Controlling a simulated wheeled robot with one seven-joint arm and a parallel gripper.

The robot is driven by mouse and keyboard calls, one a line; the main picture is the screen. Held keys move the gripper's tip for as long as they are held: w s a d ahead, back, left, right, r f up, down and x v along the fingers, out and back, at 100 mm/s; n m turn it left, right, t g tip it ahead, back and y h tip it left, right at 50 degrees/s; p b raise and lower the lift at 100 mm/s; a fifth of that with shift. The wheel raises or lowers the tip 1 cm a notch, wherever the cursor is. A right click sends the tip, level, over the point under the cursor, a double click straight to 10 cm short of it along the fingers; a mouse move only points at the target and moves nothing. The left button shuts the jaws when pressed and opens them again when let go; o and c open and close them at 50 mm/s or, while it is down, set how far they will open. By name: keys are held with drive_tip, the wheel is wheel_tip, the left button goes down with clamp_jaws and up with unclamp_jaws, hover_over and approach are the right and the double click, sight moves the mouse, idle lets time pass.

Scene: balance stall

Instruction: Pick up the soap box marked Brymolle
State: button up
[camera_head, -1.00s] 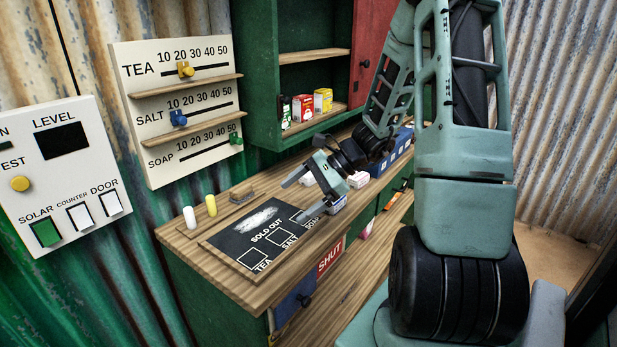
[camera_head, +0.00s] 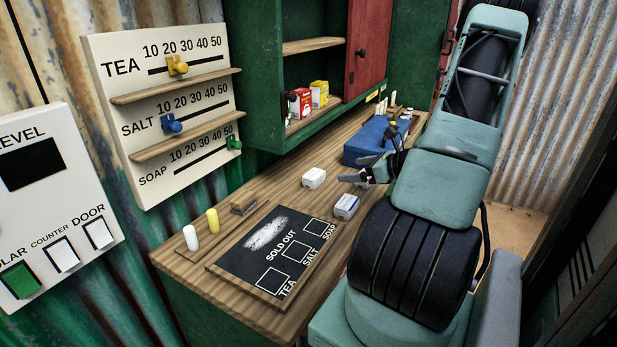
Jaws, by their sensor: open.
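Small boxes stand on the wooden counter. One is a mostly white box (camera_head: 314,178), left of my gripper. Another is a white box with a blue front (camera_head: 346,206), nearer and below my gripper in the picture. A patch of pink shows among the gripper parts; I cannot tell what it belongs to. No box's lettering is legible, so I cannot tell which is marked Brymolle. My gripper (camera_head: 358,172) is open, low over the counter, just behind the blue-fronted box and in front of the blue crate. It is partly hidden by my arm.
A blue crate (camera_head: 362,142) with items stands behind my gripper. A cabinet above the counter holds a red box (camera_head: 301,103) and a yellow box (camera_head: 319,94).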

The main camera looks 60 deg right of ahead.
drive_tip(key=p, duration=0.1)
approach(315, 174)
drive_tip(key=x, duration=0.4)
drive_tip(key=shift+w+a+r, duration=0.1)
drive_tip(key=shift+w+r, duration=0.1)
drive_tip(key=shift+w, duration=0.2)
drive_tip(key=shift+f+p+x, duration=0.15)
drive_tip(key=shift+p+x, duration=0.4)
drive_tip(key=shift+x, duration=0.95)
drive_tip(key=shift+f+p+x, duration=0.15)
drive_tip(key=shift+p+x, duration=0.35)
drive_tip(key=shift+x, duration=0.95)
drive_tip(key=shift+s, duration=0.1)
drive_tip(key=c, duration=1.1)
